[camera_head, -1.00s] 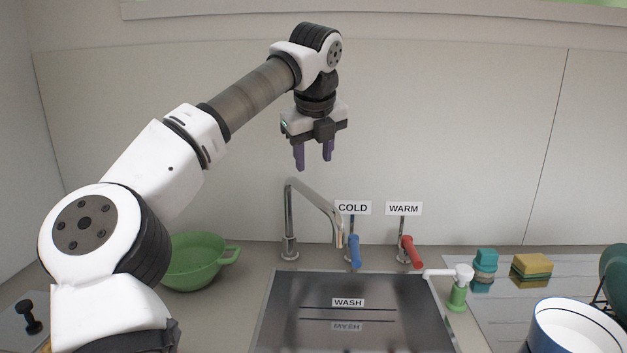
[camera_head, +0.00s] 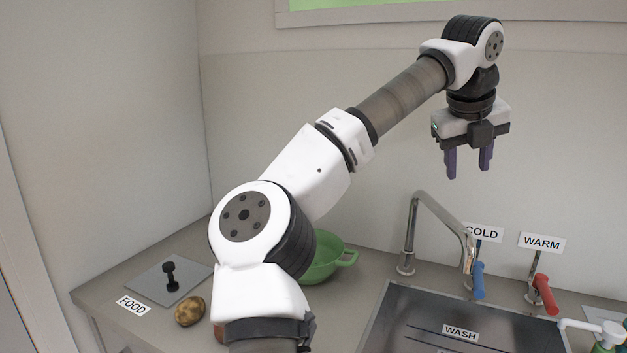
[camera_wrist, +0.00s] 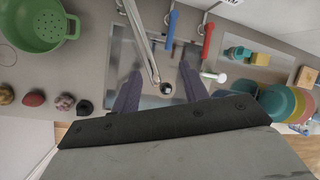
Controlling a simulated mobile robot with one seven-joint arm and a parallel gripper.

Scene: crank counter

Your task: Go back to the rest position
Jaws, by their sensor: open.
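My gripper (camera_head: 467,165) hangs open and empty, fingers pointing down, high above the back of the counter near the faucet. In the wrist view my gripper (camera_wrist: 158,92) shows its two purple fingers apart with nothing held between them. The faucet (camera_head: 413,232) and the sink (camera_head: 400,310) lie below it, and the faucet spout shows between the fingers in the wrist view. My arm is raised and stretched toward the right of the head view, hiding part of the green colander (camera_head: 335,262).
Blue (camera_head: 478,280) and red (camera_head: 545,294) tap levers stand behind the sink under COLD and WARM signs. A potato (camera_head: 190,311) lies by the FOOD label (camera_head: 132,306). Several colored dishes (camera_wrist: 277,104) stand right of the sink. A side wall rises at the left.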

